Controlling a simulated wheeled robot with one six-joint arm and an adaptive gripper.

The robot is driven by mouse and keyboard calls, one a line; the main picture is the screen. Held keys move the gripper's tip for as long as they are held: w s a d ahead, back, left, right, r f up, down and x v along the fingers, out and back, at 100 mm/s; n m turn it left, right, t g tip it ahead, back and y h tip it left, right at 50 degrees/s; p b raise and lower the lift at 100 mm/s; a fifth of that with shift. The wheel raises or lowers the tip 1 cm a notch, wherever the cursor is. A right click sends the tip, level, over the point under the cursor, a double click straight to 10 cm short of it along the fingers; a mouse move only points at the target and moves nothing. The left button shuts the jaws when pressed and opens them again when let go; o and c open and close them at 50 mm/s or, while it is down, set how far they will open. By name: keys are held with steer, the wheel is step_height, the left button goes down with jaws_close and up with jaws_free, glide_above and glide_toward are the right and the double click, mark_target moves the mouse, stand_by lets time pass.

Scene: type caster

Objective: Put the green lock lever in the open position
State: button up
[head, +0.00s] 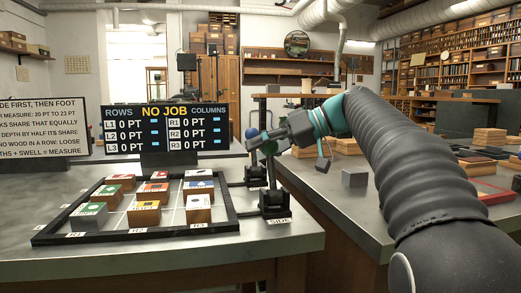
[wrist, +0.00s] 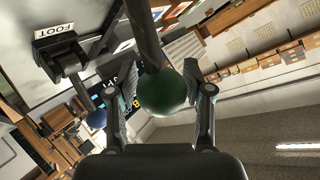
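The green lock lever has a dark stalk and a round green knob (head: 268,147). It rises from a black base (head: 274,204) labelled SIDE, at the right of the black frame. In the wrist view the green knob (wrist: 163,95) lies between my fingers, with its stalk running up the picture. My gripper (head: 278,140) is at the knob; in the wrist view my gripper (wrist: 160,85) is open, with a narrow gap visible on each side of the knob. Whether the lever is locked or open I cannot tell.
A second lever with a blue knob (head: 251,133) stands close behind; its base in the wrist view is labelled FOOT (wrist: 60,40). The black frame (head: 150,234) holds several type blocks. A display board (head: 165,130) reading NO JOB stands behind it.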

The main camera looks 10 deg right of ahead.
steer(key=v, duration=1.1)
steer(key=shift+d, duration=0.35)
steer(key=shift+r, duration=0.1)
